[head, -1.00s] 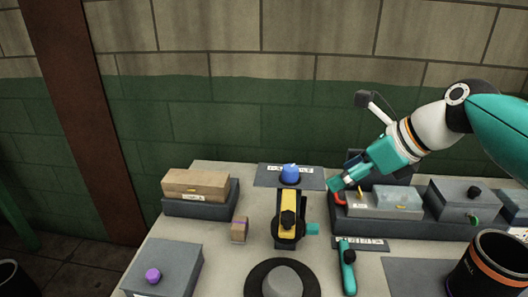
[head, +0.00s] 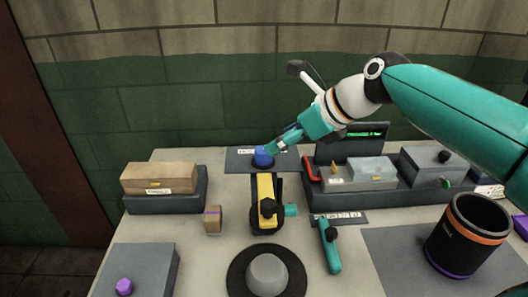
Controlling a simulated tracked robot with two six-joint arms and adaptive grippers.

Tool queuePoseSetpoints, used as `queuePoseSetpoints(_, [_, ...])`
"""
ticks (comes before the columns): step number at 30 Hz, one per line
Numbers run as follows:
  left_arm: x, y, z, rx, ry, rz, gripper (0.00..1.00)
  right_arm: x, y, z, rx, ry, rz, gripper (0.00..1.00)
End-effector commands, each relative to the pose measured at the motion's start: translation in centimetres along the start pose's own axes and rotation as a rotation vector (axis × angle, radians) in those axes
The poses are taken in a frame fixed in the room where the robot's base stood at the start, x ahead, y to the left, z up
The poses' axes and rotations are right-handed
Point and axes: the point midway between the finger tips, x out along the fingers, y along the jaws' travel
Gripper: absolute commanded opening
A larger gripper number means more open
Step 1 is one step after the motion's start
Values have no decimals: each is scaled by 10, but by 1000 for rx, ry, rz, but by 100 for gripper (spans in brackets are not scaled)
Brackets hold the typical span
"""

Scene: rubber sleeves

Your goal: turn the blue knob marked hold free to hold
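The blue knob (head: 263,157) sits on a dark plate (head: 238,167) with a white label strip at the back middle of the table. The lettering on the label is too small to read, and part of the plate is behind my arm. My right gripper (head: 274,149) comes in from the right, with its fingertips at the knob's upper right side. I cannot tell whether the fingers touch the knob or how far apart they are. My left gripper is not in view.
A yellow-topped black device (head: 265,188) stands just in front of the knob. A cardboard box (head: 160,177) in a dark tray is at left. A grey tray of parts (head: 375,197) is at right, and a black cup (head: 466,236) stands front right. A teal-handled tool (head: 331,250) lies in front.

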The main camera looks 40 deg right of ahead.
Motion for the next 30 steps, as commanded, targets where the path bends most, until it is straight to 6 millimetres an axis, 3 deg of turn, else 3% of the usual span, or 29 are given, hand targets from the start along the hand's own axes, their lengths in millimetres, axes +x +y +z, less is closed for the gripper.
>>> queuePoseSetpoints(3, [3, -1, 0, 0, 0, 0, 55, 28, 1, -1, -1, 4, 4, 66])
queuePoseSetpoints(10, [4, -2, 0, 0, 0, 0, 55, 62, 1, 0, -2, 2, 3, 66])
queuePoseSetpoints(24, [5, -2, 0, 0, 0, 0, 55, 74, 1, 1, -2, 0, 2, 66])
queuePoseSetpoints(30, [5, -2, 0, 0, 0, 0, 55, 74, 1, 1, -2, 0, 2, 33])
